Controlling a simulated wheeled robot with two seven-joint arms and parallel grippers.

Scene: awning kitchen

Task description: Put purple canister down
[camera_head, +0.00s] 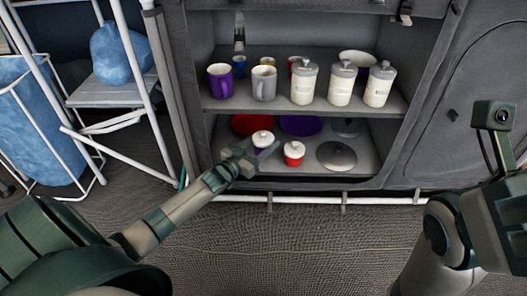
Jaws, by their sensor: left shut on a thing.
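The purple canister (262,148) has a white lid. It is at the front of the cabinet's lower shelf (230,165), partly hidden by my gripper. My left gripper (254,152) reaches in from the lower left and is shut on the canister. I cannot tell whether the canister's base touches the shelf. A red canister with a white lid (294,155) stands upright just to its right. My right arm's wrist part (490,220) shows at the right edge, well away from the canister. Its fingertips cannot be made out.
Behind the canister lie a red plate (252,124) and a purple plate (300,125). Grey lids (337,156) lie to the right. The upper shelf (330,111) above holds mugs and white jars. A white-framed rack (118,100) stands left. Floor in front is clear.

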